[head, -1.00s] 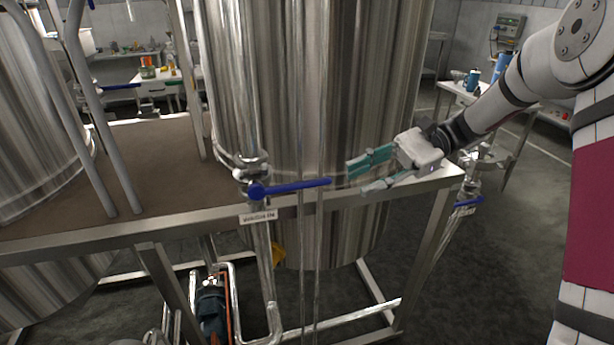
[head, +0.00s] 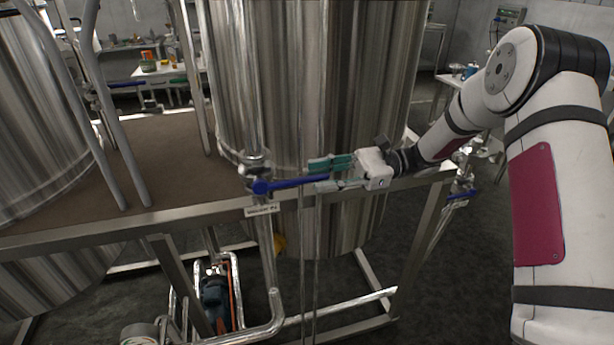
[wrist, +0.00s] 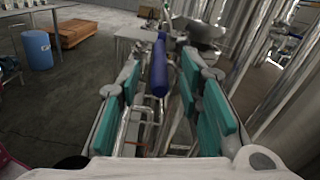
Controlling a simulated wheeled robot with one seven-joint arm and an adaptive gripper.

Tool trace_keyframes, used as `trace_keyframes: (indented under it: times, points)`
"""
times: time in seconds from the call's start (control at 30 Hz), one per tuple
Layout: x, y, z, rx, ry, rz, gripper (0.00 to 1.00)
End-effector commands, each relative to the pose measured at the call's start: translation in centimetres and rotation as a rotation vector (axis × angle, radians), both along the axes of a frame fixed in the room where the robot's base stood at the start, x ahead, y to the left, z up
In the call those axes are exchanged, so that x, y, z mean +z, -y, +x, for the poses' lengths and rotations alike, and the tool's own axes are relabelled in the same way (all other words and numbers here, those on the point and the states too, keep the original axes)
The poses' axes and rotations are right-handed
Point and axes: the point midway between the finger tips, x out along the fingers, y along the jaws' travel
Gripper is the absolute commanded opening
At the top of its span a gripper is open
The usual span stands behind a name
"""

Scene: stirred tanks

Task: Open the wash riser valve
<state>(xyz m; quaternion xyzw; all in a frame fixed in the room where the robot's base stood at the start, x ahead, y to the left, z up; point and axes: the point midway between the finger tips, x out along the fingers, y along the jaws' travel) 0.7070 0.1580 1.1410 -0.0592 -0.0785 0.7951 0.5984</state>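The valve with a long blue lever (head: 292,184) sits on the vertical steel pipe at the front rail. The lever lies roughly level, across the pipe, pointing right. A small white label (head: 262,210) hangs below it; its text is too blurred to read surely. My gripper (head: 315,175) is at the lever's free end, its green-padded fingers spread. In the wrist view the lever (wrist: 159,72) lies between the two open fingers (wrist: 160,85), with gaps visible on both sides. The fingers do not appear closed on it.
A large steel tank (head: 310,90) stands close behind the lever. The steel frame rail (head: 150,222) runs below it. Another blue-handled valve (head: 462,194) is at the right. A pump (head: 214,290) and pipes are below. In the wrist view, a blue drum (wrist: 37,50) stands on open floor.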

Motion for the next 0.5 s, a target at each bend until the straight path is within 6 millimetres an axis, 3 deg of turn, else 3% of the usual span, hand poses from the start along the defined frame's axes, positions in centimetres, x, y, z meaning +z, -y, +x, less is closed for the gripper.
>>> trace_keyframes:
  times: [0.2, 0.5]
  points:
    - [0.1, -2.7, -0.9, 0.001, 0.0, 0.001, 0.33]
    - [0.0, -3.5, -1.0, -0.001, 0.0, 0.0, 0.33]
